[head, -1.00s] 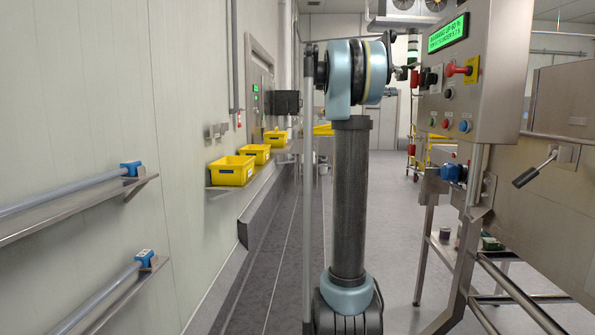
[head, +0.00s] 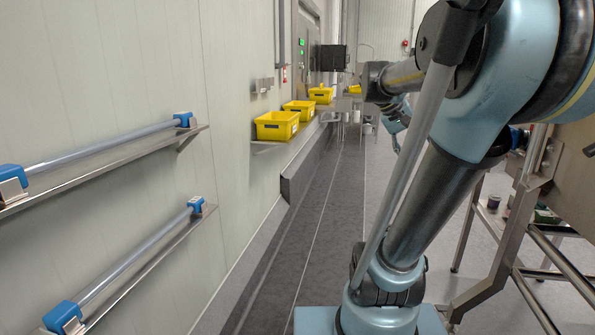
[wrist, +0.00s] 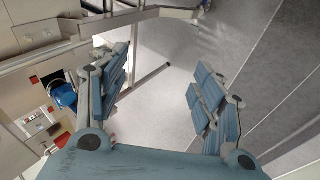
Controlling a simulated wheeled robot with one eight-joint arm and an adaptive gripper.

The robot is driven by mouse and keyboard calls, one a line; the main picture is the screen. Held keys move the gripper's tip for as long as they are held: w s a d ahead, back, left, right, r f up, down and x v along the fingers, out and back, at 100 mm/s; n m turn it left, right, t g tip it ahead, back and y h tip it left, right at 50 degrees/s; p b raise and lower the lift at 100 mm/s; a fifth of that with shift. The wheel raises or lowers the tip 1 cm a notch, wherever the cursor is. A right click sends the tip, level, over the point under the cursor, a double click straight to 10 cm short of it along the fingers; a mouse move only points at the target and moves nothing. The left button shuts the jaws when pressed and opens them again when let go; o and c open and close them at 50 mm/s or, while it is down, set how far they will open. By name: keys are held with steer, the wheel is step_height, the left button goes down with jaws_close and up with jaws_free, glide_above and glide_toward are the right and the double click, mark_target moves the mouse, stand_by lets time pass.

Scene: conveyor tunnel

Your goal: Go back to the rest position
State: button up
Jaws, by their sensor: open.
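My gripper (wrist: 162,88) is open and empty in the wrist view, its two blue-padded fingers wide apart over grey floor. In the head view, the gripper (head: 396,122) shows small and partly hidden behind my arm's forearm links. It hangs in the air beyond the arm, apart from any object. My arm (head: 430,195) leans up and to the right from its base and fills much of the right half of the head view.
Yellow bins (head: 277,125) stand on a wall shelf at left. Nearer wall racks (head: 110,160) hold clear tubes with blue ends. A steel machine frame (head: 520,215) stands close at right. Grey floor (head: 330,215) is clear along the wall.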

steer(key=s+a+f+n+y, duration=0.1)
steer(key=s+a+f, duration=0.3)
steer(key=f, duration=0.4)
steer(key=s+a+f+n+t+y, duration=0.1)
steer(key=s+a+f+y, duration=0.3)
steer(key=a+f, duration=0.3)
steer(key=s+a+f+n+y, duration=0.1)
steer(key=s+a+f+y, duration=0.1)
steer(key=s+a+f, duration=0.3)
step_height(320, 180, down, 4)
steer(key=shift+s+a+f+t, duration=0.1)
steer(key=shift+s+a+t, duration=0.05)
steer(key=shift+a+t, duration=0.15)
steer(key=shift+w+f, duration=0.15)
steer(key=shift+w, duration=0.25)
